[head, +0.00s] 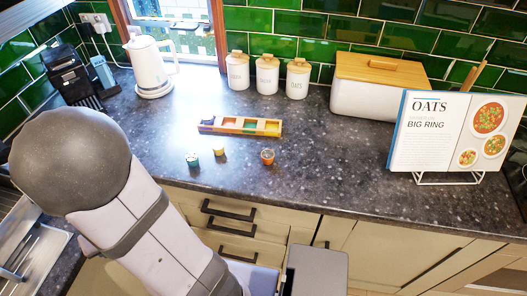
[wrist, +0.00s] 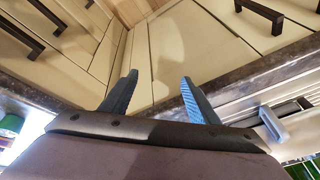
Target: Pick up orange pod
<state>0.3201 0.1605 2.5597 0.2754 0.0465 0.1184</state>
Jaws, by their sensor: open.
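The orange pod (head: 267,156) stands on the dark speckled worktop in the head view, near the front edge and right of the other two pods. A green pod (head: 192,159) and a yellow pod (head: 219,149) stand to its left. Behind them lies a long tray (head: 205,124) with coloured compartments. My gripper (wrist: 160,76) is open and empty in the wrist view, its two blue-grey fingers apart. The wrist view shows cabinet fronts beyond them and no pod. My arm fills the lower left of the head view, in front of the worktop and apart from the pods.
A white kettle (head: 149,66) and a black coffee machine (head: 70,75) stand at the left. White canisters (head: 267,75), a bread bin (head: 372,88) and a recipe book on a stand (head: 430,135) stand behind and right. Worktop right of the orange pod is clear. Drawer handles (head: 228,210) project below.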

